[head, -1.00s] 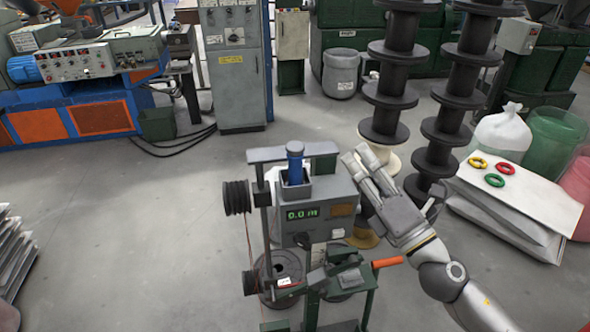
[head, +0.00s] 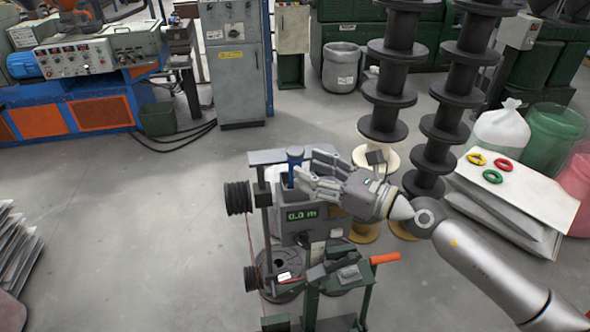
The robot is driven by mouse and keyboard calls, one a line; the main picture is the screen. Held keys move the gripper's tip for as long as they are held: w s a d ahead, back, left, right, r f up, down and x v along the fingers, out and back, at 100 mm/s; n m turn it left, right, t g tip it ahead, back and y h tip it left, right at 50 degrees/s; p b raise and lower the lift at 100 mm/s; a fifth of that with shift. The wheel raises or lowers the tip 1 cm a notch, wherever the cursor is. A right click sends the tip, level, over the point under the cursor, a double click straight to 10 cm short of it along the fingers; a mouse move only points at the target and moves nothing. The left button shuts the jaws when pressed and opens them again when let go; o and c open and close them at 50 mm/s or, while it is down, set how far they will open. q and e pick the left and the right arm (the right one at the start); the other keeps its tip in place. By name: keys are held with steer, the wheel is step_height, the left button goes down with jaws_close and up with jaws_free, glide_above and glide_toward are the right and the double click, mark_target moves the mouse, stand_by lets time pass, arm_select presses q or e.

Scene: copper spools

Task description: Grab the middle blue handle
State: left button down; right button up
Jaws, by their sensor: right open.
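The blue handle (head: 294,158) stands upright in a grey holder on top of the winding machine (head: 292,238), which has a green digital display. My right gripper (head: 306,174) is open, with its fingers pointing left just beside the handle. The fingers overlap the right side of the holder in the picture. I cannot tell whether they touch the handle. The lower part of the handle is partly hidden. My left gripper is not in view.
Stacked black spools (head: 383,90) stand behind my right arm. A white board stack (head: 540,200) with coloured rings lies at right. An orange lever (head: 384,258) sticks out of the machine's lower right. The floor at left (head: 130,230) is clear.

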mark_target(301, 163)
steer(key=p+x, duration=0.1)
steer(key=x, duration=0.2)
steer(key=shift+w+a+r+p, duration=0.15)
steer(key=shift+a+r+p, duration=0.2)
steer(key=shift+r, duration=0.05)
steer(key=shift+w+a+f, duration=0.15)
steer(key=shift+w+a, duration=0.15)
steer(key=shift+a, duration=0.15)
steer(key=shift+d, duration=0.15)
steer(key=shift+c, duration=0.9)
jaws_close()
